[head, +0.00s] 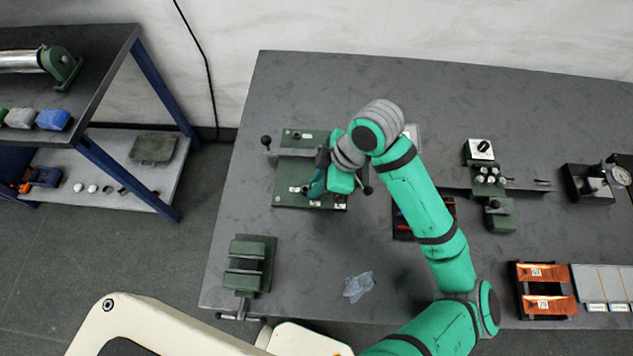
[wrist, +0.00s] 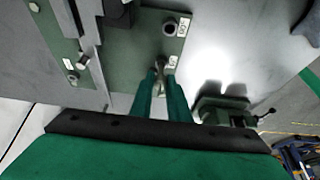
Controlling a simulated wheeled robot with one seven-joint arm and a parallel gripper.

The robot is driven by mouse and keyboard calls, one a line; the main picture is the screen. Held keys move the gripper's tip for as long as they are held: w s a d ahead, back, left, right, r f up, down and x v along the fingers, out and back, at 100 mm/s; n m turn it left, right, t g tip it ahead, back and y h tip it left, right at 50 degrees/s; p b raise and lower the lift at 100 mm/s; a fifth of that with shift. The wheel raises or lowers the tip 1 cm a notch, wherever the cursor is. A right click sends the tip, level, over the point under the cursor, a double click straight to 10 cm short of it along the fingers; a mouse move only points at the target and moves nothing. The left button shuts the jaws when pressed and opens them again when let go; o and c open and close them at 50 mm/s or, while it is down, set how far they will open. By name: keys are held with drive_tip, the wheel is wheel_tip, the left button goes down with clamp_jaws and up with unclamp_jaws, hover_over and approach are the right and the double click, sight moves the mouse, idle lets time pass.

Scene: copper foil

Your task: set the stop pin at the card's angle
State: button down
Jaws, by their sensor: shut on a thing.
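The green bending plate (head: 290,197) lies on the bench, with small labelled sockets near its edge. My gripper (head: 318,187) is low over its front part, largely covered by my own wrist. In the wrist view my gripper (wrist: 161,82) is shut on a metal stop pin (wrist: 160,65), beside a small white label (wrist: 173,62). Whether the pin is seated in a hole there cannot be told. Another labelled socket (wrist: 169,28) stands apart from it. The labels are too small to read surely. A white patch, perhaps the card (head: 412,132), is partly hidden behind my arm.
A lever with a black knob (head: 266,140) sticks out left of the plate. A green vise (head: 248,266) stands front left and a crumpled cloth (head: 358,287) lies at the front. A rack with copper foil (head: 543,272) is at right. The bench's back is clear.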

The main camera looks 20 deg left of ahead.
drive_tip(key=shift+f, duration=0.35)
idle(0.6)
drive_tip(key=c, duration=2)
unclamp_jaws()
drive_tip(key=shift+r, duration=0.1)
drive_tip(key=shift+r, duration=1.4)
drive_tip(key=shift+o, duration=0.5)
drive_tip(key=o, duration=0.4)
drive_tip(key=shift+o, duration=0.2)
